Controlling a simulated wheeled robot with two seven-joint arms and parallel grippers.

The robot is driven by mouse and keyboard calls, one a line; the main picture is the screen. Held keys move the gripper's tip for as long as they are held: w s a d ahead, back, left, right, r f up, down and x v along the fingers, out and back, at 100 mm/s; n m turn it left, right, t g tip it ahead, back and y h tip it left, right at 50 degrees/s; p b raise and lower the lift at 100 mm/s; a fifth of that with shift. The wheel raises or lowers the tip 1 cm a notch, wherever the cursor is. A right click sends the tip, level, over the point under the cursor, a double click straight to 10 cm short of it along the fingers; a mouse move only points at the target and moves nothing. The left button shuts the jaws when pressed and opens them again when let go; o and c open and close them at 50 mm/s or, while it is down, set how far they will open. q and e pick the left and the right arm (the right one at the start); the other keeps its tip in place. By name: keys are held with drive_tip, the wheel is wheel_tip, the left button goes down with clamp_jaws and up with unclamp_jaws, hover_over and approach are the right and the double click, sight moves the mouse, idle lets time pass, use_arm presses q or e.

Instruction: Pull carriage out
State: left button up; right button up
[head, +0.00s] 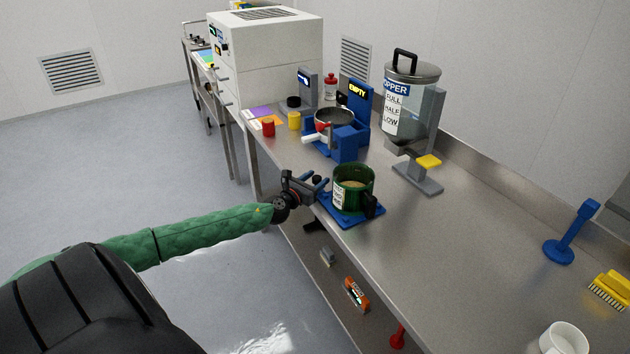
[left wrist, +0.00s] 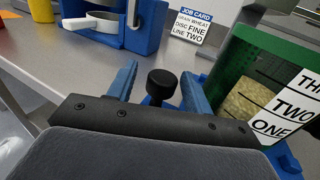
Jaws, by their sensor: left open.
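A green cup (head: 353,188) with a white level label and a black handle stands on a blue base (head: 370,219) at the bench's front edge, which I take for the carriage. My left gripper (head: 318,184) comes in from the left, just beside this base. In the left wrist view its blue fingers (left wrist: 160,78) are apart, with a black round knob (left wrist: 162,83) showing between them. I cannot tell whether they touch it. The green cup (left wrist: 258,95), holding tan grain, is right of the fingers there. My right gripper is not in view.
Behind the cup are a blue machine (head: 347,142), a hopper (head: 412,100) on a grey stand and a white cabinet (head: 268,55). A job card (left wrist: 193,26) stands beyond the fingers. Right of the cup the bench (head: 460,270) is largely clear.

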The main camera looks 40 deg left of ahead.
use_arm(q)
drive_tip(key=shift+s, duration=0.1)
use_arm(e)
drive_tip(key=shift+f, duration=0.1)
use_arm(q)
drive_tip(key=shift+s+f, duration=0.1)
drive_tip(key=shift+s, duration=0.15)
drive_tip(key=s+b, duration=0.1)
drive_tip(key=s, duration=0.2)
drive_tip(key=shift+s+b, duration=0.2)
drive_tip(key=shift+b, duration=0.1)
drive_tip(key=shift+s+b, duration=0.5)
drive_tip(key=shift+s, duration=1.4)
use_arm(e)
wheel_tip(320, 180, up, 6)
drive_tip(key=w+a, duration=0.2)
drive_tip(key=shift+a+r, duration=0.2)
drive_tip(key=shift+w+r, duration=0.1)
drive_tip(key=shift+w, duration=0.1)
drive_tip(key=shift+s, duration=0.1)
